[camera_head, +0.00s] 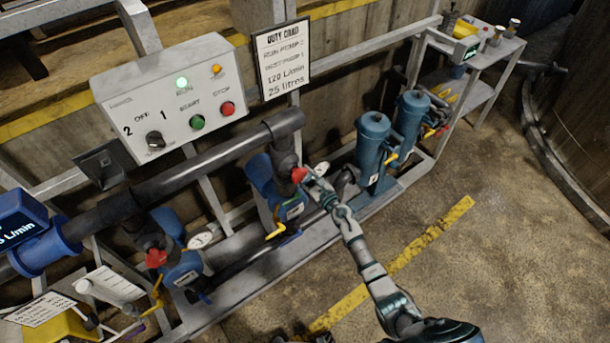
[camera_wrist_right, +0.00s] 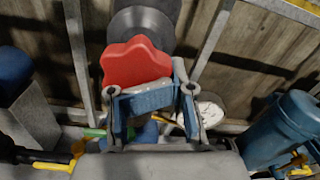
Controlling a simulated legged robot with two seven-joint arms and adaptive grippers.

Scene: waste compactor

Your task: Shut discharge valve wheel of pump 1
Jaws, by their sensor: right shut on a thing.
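A red lobed valve wheel (camera_head: 298,174) sits on the dark pipe of the right-hand blue pump (camera_head: 275,185). My right gripper (camera_head: 312,178) reaches it from the right and is shut on it. In the right wrist view the wheel (camera_wrist_right: 135,66) stands large ahead of the fingers (camera_wrist_right: 152,95), its lower edge at them. A second red wheel (camera_head: 156,257) is on the left-hand blue pump (camera_head: 184,268), with no gripper near it. I cannot read a pump number on either body. My left gripper is not in view.
A grey control panel (camera_head: 135,82) has a lit green lamp, buttons and a selector. A duty card (camera_head: 282,57) hangs beside it. Two blue canisters (camera_head: 373,150) stand right of my gripper. Yellow levers (camera_head: 276,232) stick out below. The floor (camera_head: 520,230) at right is clear.

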